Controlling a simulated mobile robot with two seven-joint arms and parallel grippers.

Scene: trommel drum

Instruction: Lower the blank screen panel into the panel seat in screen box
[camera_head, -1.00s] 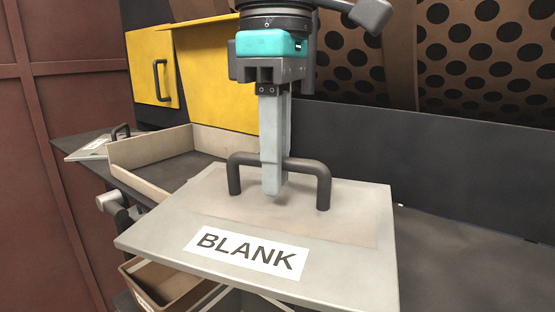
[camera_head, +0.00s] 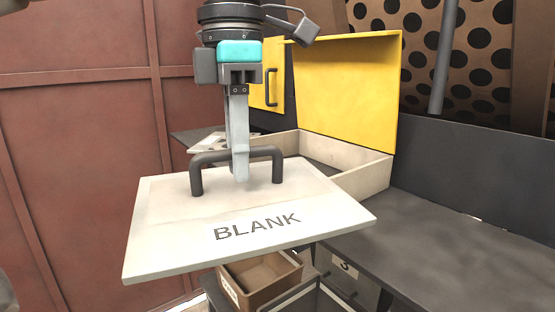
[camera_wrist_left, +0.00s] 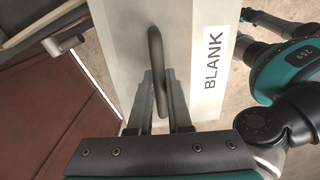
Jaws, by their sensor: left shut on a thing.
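The blank screen panel (camera_head: 170,235) is a pale flat plate with a dark bar handle and a BLANK label. My left gripper (camera_head: 240,180) is shut on the panel's handle (camera_head: 208,158) and holds the panel roughly level in the air. In the left wrist view the gripper (camera_wrist_left: 160,95) has its fingers on either side of the handle, over the panel (camera_wrist_left: 125,60). The screen box (camera_head: 375,178) is an open pale-walled tray behind and to the right of the panel. The panel hides part of it, and I cannot make out its seat. My right gripper is not in view.
A raised yellow lid (camera_head: 350,95) stands behind the box. A dark bench top (camera_head: 430,245) lies clear at the right. A brown bin (camera_head: 265,285) sits below the panel. A perforated drum (camera_head: 475,50) is at the back right, a red wall (camera_head: 75,140) at the left.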

